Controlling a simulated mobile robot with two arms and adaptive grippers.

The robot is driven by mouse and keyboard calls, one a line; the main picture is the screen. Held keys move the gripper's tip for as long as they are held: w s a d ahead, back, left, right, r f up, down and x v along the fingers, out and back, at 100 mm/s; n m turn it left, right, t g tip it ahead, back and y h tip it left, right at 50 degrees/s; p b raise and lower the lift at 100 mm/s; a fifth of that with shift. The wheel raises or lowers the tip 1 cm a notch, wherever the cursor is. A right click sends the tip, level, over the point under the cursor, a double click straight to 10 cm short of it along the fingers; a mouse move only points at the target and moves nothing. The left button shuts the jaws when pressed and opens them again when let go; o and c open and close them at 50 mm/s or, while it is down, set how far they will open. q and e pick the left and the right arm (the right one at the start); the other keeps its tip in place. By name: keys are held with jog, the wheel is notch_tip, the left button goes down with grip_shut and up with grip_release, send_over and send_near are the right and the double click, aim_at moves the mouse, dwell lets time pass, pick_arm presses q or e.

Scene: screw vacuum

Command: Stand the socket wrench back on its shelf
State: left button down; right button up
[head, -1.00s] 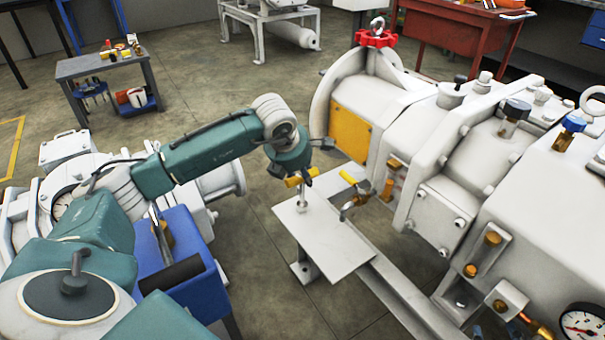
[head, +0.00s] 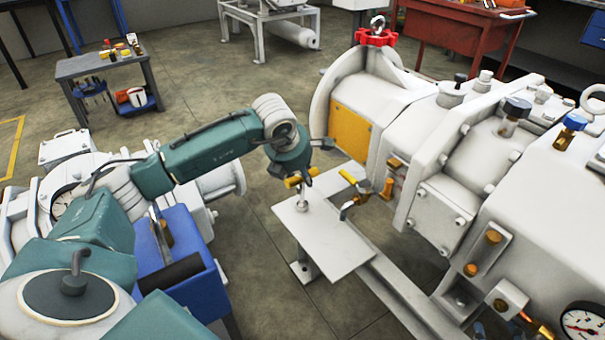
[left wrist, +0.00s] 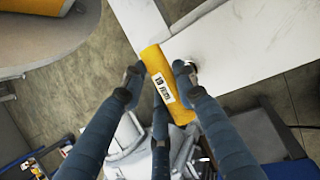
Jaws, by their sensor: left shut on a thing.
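The socket wrench has a yellow T-shaped handle (head: 293,182) and a silver shaft (head: 304,197) pointing down. Its handle, labelled 19 mm, shows close up in the left wrist view (left wrist: 165,90). My left gripper (head: 303,178) is shut on the handle, its fingers (left wrist: 160,76) on either side of it. My right gripper is not in view.
A large white machine (head: 440,210) stands close on the right. A tap with a yellow handle (head: 350,178) juts out beside the plate. A blue cart (head: 185,250) stands to the left. The plate's near part is bare.

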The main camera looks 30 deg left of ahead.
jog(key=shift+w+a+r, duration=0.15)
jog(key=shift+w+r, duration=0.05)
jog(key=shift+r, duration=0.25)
pick_arm(q)
jog(key=shift+c, duration=2.3)
grip_release()
jog(key=shift+f, duration=0.1)
jog(key=shift+r, duration=0.2)
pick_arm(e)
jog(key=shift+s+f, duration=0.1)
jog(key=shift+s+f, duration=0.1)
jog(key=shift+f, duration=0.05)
pick_arm(q)
jog(key=shift+r, duration=0.15)
jog(key=shift+r+p, duration=0.3)
jog(key=shift+p, duration=0.1)
jog(key=shift+r, duration=0.4)
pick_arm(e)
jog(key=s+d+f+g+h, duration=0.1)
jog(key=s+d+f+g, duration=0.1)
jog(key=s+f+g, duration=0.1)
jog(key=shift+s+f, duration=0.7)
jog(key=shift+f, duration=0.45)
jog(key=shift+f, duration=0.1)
